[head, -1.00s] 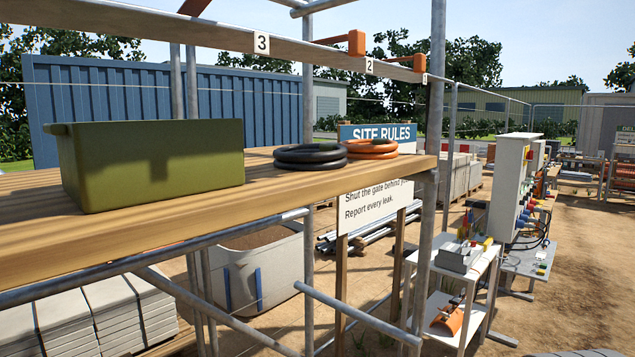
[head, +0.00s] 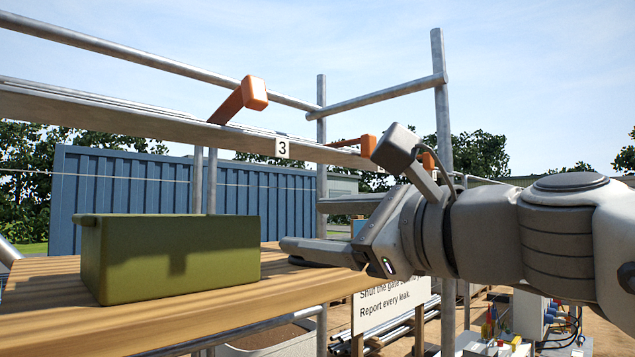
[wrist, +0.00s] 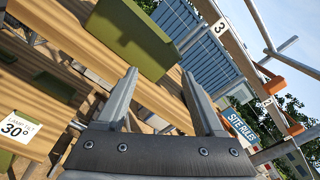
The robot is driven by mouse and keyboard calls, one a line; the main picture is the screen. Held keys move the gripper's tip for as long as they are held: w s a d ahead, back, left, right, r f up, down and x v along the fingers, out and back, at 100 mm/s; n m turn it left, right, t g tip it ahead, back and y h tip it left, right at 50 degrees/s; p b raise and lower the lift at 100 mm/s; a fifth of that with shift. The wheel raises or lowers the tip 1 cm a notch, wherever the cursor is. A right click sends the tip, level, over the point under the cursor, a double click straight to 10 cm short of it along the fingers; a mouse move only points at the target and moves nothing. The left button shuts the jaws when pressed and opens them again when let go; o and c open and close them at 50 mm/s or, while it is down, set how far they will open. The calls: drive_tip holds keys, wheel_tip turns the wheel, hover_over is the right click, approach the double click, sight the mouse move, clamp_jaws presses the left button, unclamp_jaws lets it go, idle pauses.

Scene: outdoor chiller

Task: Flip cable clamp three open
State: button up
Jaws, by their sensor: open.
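Clamp three (head: 240,98) is an orange lever with a block end, on the rail beside the white "3" label (head: 282,148) in the head view. The lever slants up to the right from the rail. My gripper (head: 300,248) is well below and right of it, over the plank's right end, pointing left. In the wrist view my gripper (wrist: 160,75) is open, with nothing between its fingers. That view shows the "3" label (wrist: 220,27), but I cannot make out clamp three there. Another orange clamp (head: 368,145) sits farther right along the rail.
A green box (head: 170,255) stands on the wooden plank (head: 60,320), left of my gripper. Scaffold poles (head: 322,180) cross behind and above it. The space between box top and rail looks clear.

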sight(244, 87)
wheel_tip(244, 87, up, 14)
drive_tip(key=f+m+t+y, duration=0.1)
drive_tip(key=m+t+y, duration=0.1)
drive_tip(key=m+y, duration=0.35)
drive_tip(key=shift+m+h, duration=0.75)
drive_tip(key=shift+m, duration=0.2)
drive_tip(key=p+x, duration=0.1)
drive_tip(key=x, duration=0.4)
drive_tip(key=p+x, duration=0.2)
drive_tip(key=x, duration=0.4)
drive_tip(key=p+x, duration=0.1)
drive_tip(key=x, duration=0.4)
drive_tip(key=shift+a+r+p, duration=0.2)
drive_tip(key=shift+r+p, duration=0.15)
drive_tip(key=shift+r, duration=0.05)
drive_tip(key=shift+s, duration=0.1)
drive_tip(key=shift+c, duration=0.2)
clamp_jaws()
